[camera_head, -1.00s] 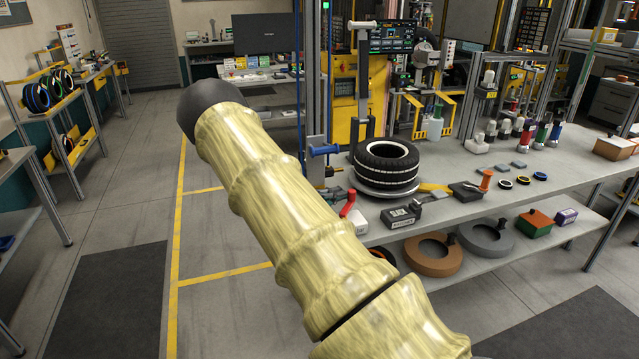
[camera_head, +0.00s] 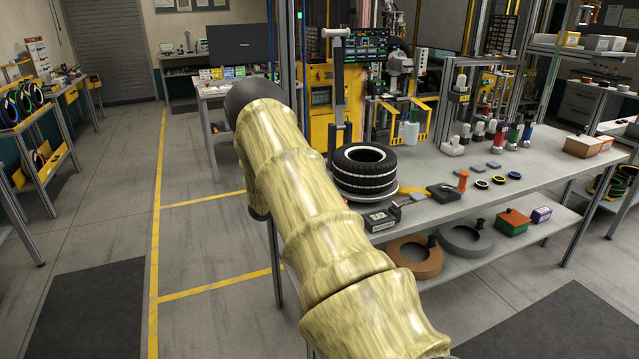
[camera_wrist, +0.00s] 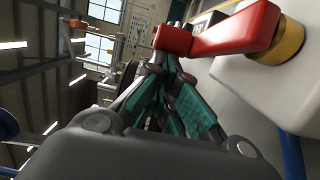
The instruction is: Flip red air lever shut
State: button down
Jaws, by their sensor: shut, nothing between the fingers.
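The red air lever (camera_wrist: 225,36) shows large at the top right of the wrist view. It is a bar with a squared end, mounted on a brass-coloured pivot (camera_wrist: 287,42) on a white block (camera_wrist: 265,88). My gripper (camera_wrist: 166,58) is shut and empty. Its dark and green fingers come together right by the lever's free end; I cannot tell whether they touch it. In the head view my arm covers the lever and its block, and the gripper is out of sight there.
A black tyre (camera_head: 362,180) lies on a round plate on the workbench (camera_head: 440,212), beside a vertical post (camera_head: 338,90). A dark labelled box (camera_head: 381,220) sits at the bench's front edge. Tools and bottles stand farther right. The floor at left is clear.

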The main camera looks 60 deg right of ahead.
jog(key=shift+s+d, duration=0.15)
jog(key=shift+s, duration=0.5)
jog(key=shift+s+p, duration=0.1)
jog(key=shift+p, duration=0.2)
jog(key=v, duration=1.2)
dwell(0.5)
